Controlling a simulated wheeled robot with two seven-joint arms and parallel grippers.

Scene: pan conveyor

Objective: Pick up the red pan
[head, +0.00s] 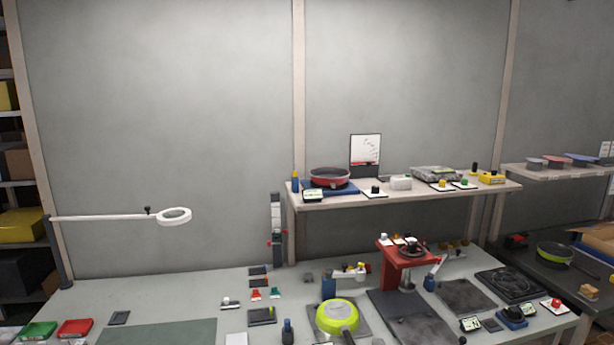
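A red pan (330,178) with a dark inside sits on a blue base on the raised shelf, near the shelf's left end. Its handle cannot be made out clearly. A lime-green pan (337,316) lies on the workbench below, with a dark handle pointing toward the front. Neither of my grippers shows in the head view.
The raised shelf (420,196) also carries an upright chart (365,150), a scale-like device (435,174) and small buttons. A red press (405,262) stands on the workbench (180,285). A white ring lamp arm (174,217) reaches in from the left. Another green-rimmed pan (553,254) is at right.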

